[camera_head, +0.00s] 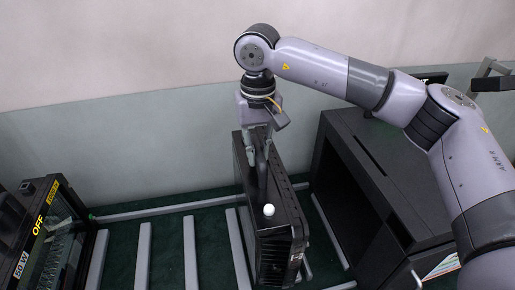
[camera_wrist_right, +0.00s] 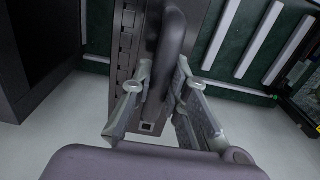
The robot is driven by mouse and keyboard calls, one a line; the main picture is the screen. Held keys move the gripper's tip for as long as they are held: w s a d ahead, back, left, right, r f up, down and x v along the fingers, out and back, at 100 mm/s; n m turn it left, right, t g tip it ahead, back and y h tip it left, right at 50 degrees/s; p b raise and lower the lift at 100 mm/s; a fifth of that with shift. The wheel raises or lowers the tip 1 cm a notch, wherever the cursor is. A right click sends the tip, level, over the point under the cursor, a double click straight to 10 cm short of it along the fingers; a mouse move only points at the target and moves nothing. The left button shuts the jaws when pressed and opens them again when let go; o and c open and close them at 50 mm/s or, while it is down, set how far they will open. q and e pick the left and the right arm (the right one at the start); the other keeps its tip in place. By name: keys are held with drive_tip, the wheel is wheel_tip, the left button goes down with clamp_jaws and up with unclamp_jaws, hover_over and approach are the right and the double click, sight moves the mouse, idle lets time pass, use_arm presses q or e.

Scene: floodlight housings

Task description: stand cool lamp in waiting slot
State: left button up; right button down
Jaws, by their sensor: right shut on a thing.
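My right gripper (camera_head: 258,162) is shut on the handle of a dark, narrow floodlight housing, the lamp (camera_head: 274,236). The lamp is upright, with a white knob on its top near the front end. In the right wrist view, the fingers (camera_wrist_right: 160,88) sit on either side of the dark handle, and the lamp's ribbed top (camera_wrist_right: 125,50) shows beside it. The lamp is over the right part of a green bed (camera_head: 165,245) divided by grey rails (camera_head: 190,252). I cannot tell whether its base touches the bed. My left gripper is out of view.
A black box with an open front (camera_head: 385,185) stands close to the lamp's right. Another dark lamp (camera_head: 42,235) marked "OFF" and "50 W" stands at the far left. Several slots between the rails are empty between the two lamps. A wall (camera_head: 120,150) runs behind.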

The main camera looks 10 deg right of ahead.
drive_tip(key=shift+d+f+b, duration=0.15)
drive_tip(key=shift+f+b, duration=1.2)
drive_tip(key=shift+f, duration=0.05)
drive_tip(key=shift+d+f+b, duration=0.1)
drive_tip(key=shift+f+b, duration=1.25)
idle(3.6)
drive_tip(key=shift+a+f+b, duration=0.1)
drive_tip(key=shift+f+b, duration=0.3)
drive_tip(key=shift+f, duration=0.05)
idle(1.0)
